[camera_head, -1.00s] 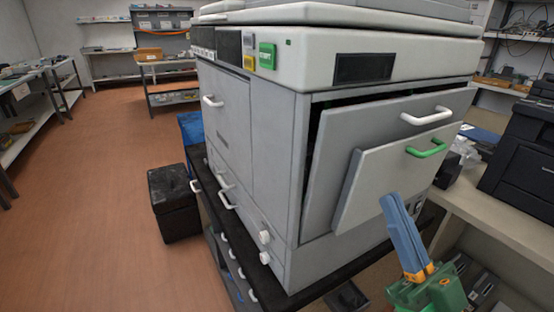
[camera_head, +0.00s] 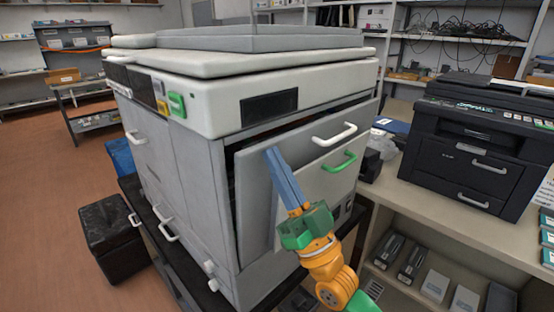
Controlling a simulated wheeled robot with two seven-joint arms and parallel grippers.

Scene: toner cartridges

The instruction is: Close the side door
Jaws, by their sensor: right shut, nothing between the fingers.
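The side of the large grey copier has a door panel with a white handle (camera_head: 335,134). In front of it stands a smaller grey panel (camera_head: 256,205) with a green handle (camera_head: 338,163). Both look ajar; a dark gap shows along the top and upper left of the opening. My right gripper (camera_head: 271,152) is shut and empty. My left gripper is not in view.
The copier stands on a dark base. A black printer (camera_head: 468,155) sits on a bench (camera_head: 400,192) at the right, with boxes on a shelf below. A black box (camera_head: 112,235) stands on the floor at the left. Open floor lies further left.

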